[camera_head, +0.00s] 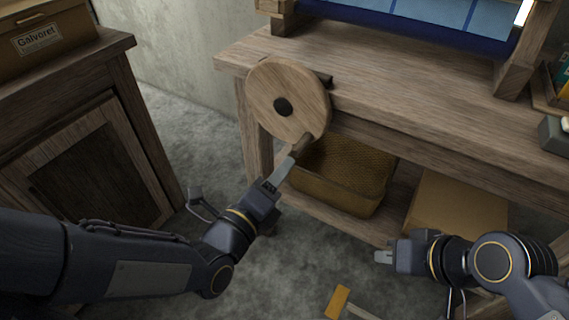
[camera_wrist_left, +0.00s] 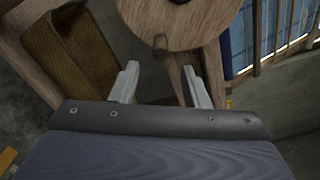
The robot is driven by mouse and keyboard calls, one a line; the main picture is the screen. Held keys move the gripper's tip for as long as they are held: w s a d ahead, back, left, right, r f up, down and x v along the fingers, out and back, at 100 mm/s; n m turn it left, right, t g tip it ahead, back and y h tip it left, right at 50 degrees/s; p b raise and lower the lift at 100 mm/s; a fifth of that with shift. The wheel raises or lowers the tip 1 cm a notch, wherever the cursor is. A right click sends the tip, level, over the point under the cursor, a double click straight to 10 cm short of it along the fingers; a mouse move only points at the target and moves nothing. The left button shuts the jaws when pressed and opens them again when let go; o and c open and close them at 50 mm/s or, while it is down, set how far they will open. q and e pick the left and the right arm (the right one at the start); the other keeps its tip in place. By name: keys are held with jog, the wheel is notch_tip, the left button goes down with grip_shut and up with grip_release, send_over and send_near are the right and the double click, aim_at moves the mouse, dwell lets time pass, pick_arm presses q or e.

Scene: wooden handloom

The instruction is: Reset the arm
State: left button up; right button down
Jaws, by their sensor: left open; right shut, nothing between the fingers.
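My left gripper (camera_head: 292,157) is just below the round wooden wheel (camera_head: 262,92) on the front of the loom bench. In the left wrist view its two fingers (camera_wrist_left: 160,86) stand apart. The wheel's wooden handle peg (camera_wrist_left: 160,46) shows between and beyond the fingertips, with nothing gripped. In the head view the peg (camera_head: 303,142) is close to the left fingertips; whether they touch is unclear. My right gripper (camera_head: 384,257) is shut and empty at the lower right, in front of the bench's lower shelf.
The loom bench (camera_head: 400,90) fills the upper right. A woven basket (camera_head: 345,180) and a cardboard box (camera_head: 455,208) sit on its lower shelf. A wooden cabinet (camera_head: 95,150) with a Galvoret box (camera_head: 45,38) stands left. A yellow-headed tool (camera_head: 338,300) is at the bottom. Grey floor lies between.

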dwell(0.4)
pick_arm(q)
jog(key=s+a+f+n+g+y, duration=0.1)
jog(key=a+f+n+g+y, duration=0.1)
jog(key=a+n, duration=0.55)
jog(key=a+f+n+g+y, duration=0.1)
jog(key=a+n+g+y, duration=0.15)
jog(key=a+n, duration=0.55)
jog(key=s+a+f+n+g+y, duration=0.1)
jog(key=s+a+n+g, duration=0.1)
jog(key=s+a+n, duration=0.4)
jog(key=s+a+f+n+g+y, duration=0.1)
jog(key=s+a+f+n+g, duration=0.1)
jog(key=s+n, duration=0.65)
notch_tip(320, 180, up, 36)
jog(key=n+p, duration=0.1)
jog(key=p, duration=3.4)
jog(key=shift+w+d+f+n, duration=0.15)
jog(key=shift+w+f+n, duration=0.1)
jog(key=shift+n, duration=0.15)
